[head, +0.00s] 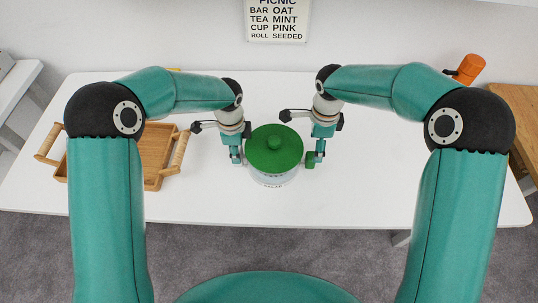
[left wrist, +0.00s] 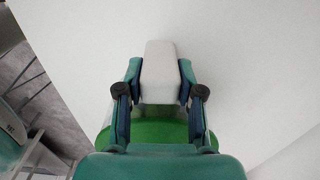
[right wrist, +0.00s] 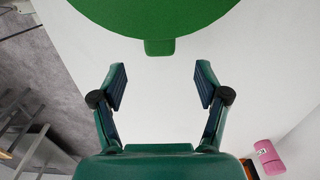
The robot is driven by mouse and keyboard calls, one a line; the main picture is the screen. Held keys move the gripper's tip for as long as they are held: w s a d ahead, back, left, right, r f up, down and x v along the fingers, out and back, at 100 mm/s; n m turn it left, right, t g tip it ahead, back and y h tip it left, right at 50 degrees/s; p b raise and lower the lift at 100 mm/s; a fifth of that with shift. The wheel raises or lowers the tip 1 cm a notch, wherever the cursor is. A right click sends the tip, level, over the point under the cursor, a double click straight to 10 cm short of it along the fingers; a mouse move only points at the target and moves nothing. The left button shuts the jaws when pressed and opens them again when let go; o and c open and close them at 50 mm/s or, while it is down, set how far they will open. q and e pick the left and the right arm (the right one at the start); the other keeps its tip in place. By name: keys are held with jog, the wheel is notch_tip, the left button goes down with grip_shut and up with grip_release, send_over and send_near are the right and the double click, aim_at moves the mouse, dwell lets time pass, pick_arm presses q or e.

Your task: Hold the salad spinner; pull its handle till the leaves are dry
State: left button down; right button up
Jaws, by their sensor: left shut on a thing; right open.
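The salad spinner (head: 274,150) stands upright mid-table, with a round green lid, a centre knob and a pale bowl with lettering. My left gripper (head: 237,158) is at its left side. In the left wrist view, the left gripper (left wrist: 160,98) is shut on a pale grey grip (left wrist: 159,65), with green behind it. The green pull handle (head: 311,160) sticks out at the spinner's right. My right gripper (head: 317,155) is beside it. In the right wrist view, the right gripper (right wrist: 161,88) is open and empty, the handle (right wrist: 160,47) just beyond its fingertips. I cannot make out any leaves.
A wooden tray (head: 151,181) with two handles stands left on the white table (head: 350,205). An orange object (head: 470,67) is at the back right, partly behind my right arm. A pink object (right wrist: 268,157) shows in the right wrist view. The table's front right is clear.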

pick_arm(q)
jog(key=c, duration=0.7)
grip_release()
jog(key=shift+f, duration=0.1)
jog(key=shift+o, duration=0.2)
notch_tip(320, 180, up, 12)
